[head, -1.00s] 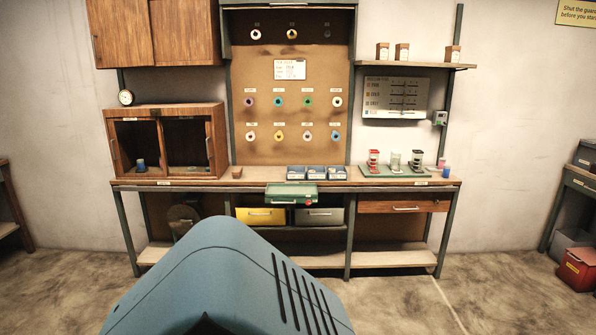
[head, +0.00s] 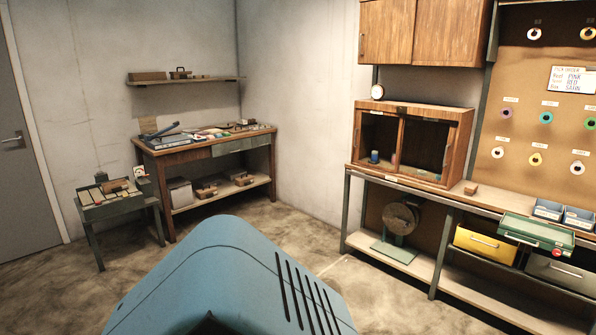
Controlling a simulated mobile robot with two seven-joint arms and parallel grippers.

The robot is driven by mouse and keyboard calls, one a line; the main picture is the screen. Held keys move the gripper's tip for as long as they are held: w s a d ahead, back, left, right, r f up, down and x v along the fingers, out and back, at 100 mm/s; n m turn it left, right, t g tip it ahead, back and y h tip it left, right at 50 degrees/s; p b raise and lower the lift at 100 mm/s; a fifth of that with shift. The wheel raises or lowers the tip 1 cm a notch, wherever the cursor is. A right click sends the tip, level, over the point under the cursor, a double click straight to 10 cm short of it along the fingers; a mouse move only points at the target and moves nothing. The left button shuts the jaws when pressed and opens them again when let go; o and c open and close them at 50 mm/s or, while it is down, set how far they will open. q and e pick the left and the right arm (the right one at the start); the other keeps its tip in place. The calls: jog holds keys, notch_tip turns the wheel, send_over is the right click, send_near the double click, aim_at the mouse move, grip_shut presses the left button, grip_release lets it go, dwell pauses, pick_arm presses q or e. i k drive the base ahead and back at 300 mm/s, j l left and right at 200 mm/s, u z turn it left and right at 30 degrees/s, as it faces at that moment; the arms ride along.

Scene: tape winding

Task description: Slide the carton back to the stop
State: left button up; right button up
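I cannot make out for certain which thing is the carton, and no stop is clear at this distance. A small brown block (head: 471,188) lies on the workbench at the right, near the blue bins. Small brown box-like things (head: 117,185) also show on the low green table (head: 110,210) at the far left. Neither of my grippers is in the head view. The blue rounded shape at the bottom is part of my own body.
A wooden bench (head: 222,146) with tools stands in the back corner. A cabinet (head: 415,142), a green tray (head: 536,232) and a yellow drawer (head: 485,243) are at the right bench. A grey door (head: 25,150) is at left. Open floor (head: 290,235) lies between.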

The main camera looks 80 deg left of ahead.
aim_at(115, 186)
jog(key=u, duration=4.05)
jog(key=i, duration=3.95)
